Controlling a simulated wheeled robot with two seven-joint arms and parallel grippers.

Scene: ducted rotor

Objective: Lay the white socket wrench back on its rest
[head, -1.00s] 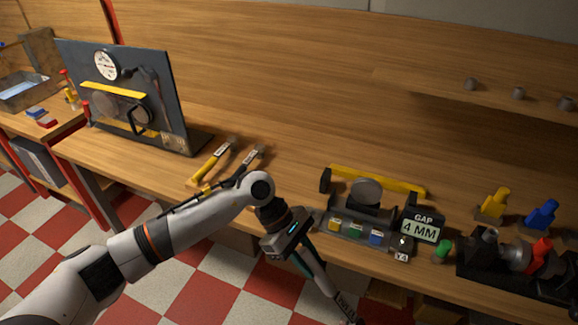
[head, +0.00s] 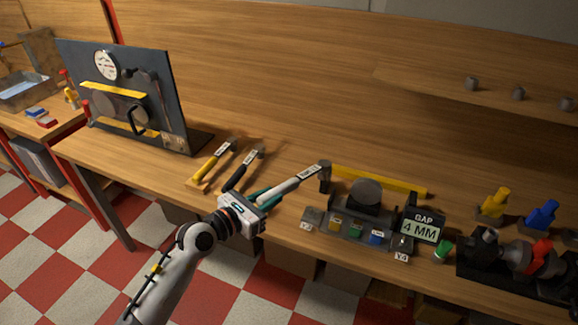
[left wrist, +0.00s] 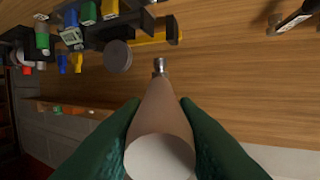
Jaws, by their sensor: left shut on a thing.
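My left gripper (head: 262,198) is shut on the white socket wrench (head: 296,183), above the front of the bench. The wrench points up and right in the head view, its head end near the dark block at the left end of the yellow bar. In the left wrist view the wrench (left wrist: 160,115) lies between the green fingers, its pale end toward the camera and its metal tip pointing away. A yellow-handled tool (head: 212,160) and a dark-handled tool (head: 246,165) lie left of the gripper. I cannot make out the wrench's rest clearly. My right gripper is not in view.
A fixture with a yellow bar (head: 385,182), coloured blocks and a "GAP 4 MM" sign (head: 424,229) stands right of the wrench. An upright dark panel (head: 135,100) stands at the left. The bench top (head: 285,130) behind the tools is clear.

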